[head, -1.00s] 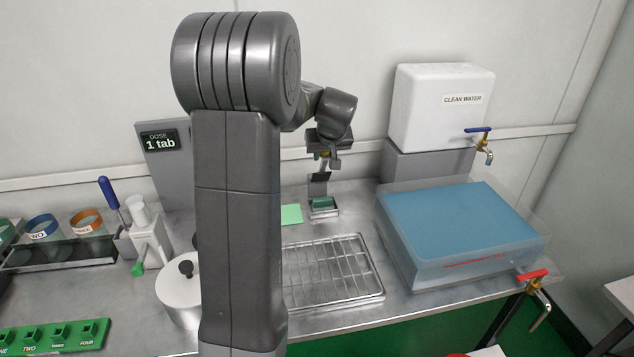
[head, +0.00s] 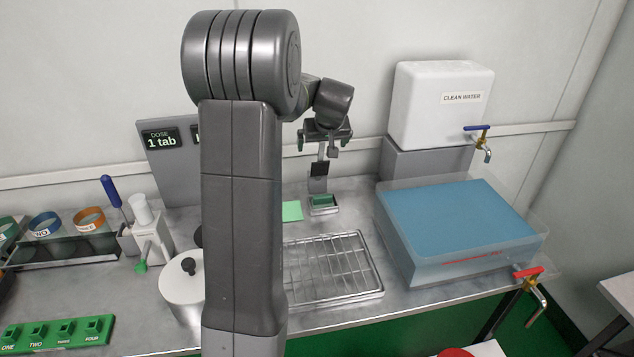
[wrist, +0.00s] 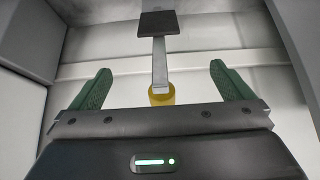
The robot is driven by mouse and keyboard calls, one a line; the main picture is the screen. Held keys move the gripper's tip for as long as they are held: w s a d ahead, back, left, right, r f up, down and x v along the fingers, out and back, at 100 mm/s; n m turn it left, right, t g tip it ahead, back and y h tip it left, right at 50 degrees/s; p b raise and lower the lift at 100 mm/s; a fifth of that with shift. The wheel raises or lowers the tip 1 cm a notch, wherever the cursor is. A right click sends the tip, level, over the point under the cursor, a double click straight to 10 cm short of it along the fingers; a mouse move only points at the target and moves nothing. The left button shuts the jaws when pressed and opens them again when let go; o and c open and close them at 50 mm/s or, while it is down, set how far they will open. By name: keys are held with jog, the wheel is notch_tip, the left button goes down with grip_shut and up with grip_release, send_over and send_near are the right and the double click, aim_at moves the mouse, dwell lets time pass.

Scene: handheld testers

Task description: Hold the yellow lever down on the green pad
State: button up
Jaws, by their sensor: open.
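My gripper (head: 324,143) is at the back of the counter in the head view, above a small upright grey post with a dark plate (head: 319,169). In the wrist view my gripper's two green fingers (wrist: 160,70) are wide apart. A yellow piece (wrist: 161,96), seemingly the lever's end, shows between and below them, joined to a grey strip with a dark square plate at its far end. I see no finger touching it. Below the post, a green block (head: 322,200) sits in a small metal tray. A flat light green square (head: 292,211) lies left of it.
A wire rack (head: 330,265) lies in front of the tray. A clear bin with a blue top (head: 460,225) and a white water container (head: 440,105) stand to the right. A white lidded pot (head: 182,290) is at left. My arm hides the middle of the counter.

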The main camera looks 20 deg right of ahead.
dwell(0.5)
jog(key=shift+r+p, duration=2.35)
jog(key=shift+r, duration=1.2)
jog(key=shift+f, duration=0.1)
notch_tip(320, 180, down, 7)
jog(key=b, duration=0.5)
jog(key=shift+f, duration=0.1)
jog(key=shift+s+f, duration=0.15)
jog(key=shift+s+a, duration=0.1)
jog(key=shift+s, duration=0.25)
